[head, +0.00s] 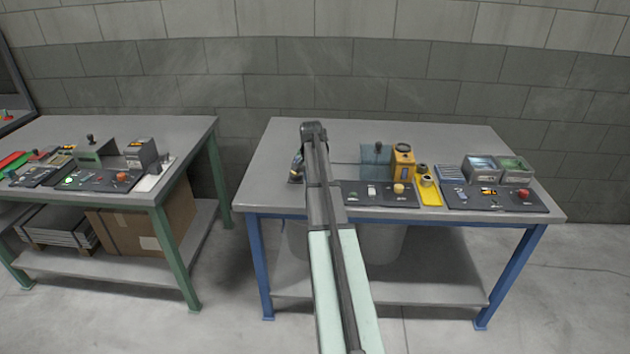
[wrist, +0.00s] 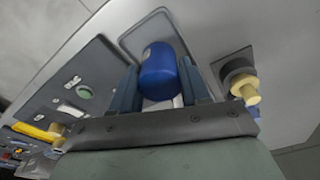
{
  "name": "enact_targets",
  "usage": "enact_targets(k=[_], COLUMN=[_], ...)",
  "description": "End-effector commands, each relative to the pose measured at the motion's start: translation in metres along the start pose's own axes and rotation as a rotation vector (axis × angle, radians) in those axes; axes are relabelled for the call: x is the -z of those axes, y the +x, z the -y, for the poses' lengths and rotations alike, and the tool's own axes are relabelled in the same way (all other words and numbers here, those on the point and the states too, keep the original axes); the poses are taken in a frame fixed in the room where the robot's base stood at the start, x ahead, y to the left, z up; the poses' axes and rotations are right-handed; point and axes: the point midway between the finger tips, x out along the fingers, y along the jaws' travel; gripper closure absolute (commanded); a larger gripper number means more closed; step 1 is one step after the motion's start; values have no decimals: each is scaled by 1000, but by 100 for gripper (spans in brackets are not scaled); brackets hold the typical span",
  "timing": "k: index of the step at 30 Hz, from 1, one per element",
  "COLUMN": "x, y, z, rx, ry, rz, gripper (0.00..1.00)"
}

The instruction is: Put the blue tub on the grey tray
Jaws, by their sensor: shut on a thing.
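The blue tub (wrist: 158,68) is between the two fingers of my gripper (wrist: 160,84) in the wrist view, and the gripper is shut on it. A shallow grey tray (wrist: 128,39) with rounded corners shows behind the tub. Part of the tray is hidden by the tub and fingers. I cannot tell whether the tub touches the tray or is held above it. In the head view my arm reaches over the left part of the blue-legged table (head: 300,137) and hides most of the gripper and the tub.
A dark control panel (head: 380,194) lies right of my arm. Behind it stand a yellow box (head: 403,163) and a bluish panel (head: 375,154). Grey bins (head: 480,168) stand at the right. In the wrist view, a dark round piece with a yellow knob (wrist: 245,88) is close to the right finger.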

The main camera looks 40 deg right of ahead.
Motion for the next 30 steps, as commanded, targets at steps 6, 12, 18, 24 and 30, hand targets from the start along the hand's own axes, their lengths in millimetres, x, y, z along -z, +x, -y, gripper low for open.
enact_targets(k=[6,12,18,24,30], x=[0,-1,-1,-1,-1], y=[3,6,10,10,10], z=[0,0,0,0,0], rx=[0,0,0,0,0], ry=[0,0,0,0,0], rz=[0,0,-1,-1,0], gripper=[87,87,87,37,24])
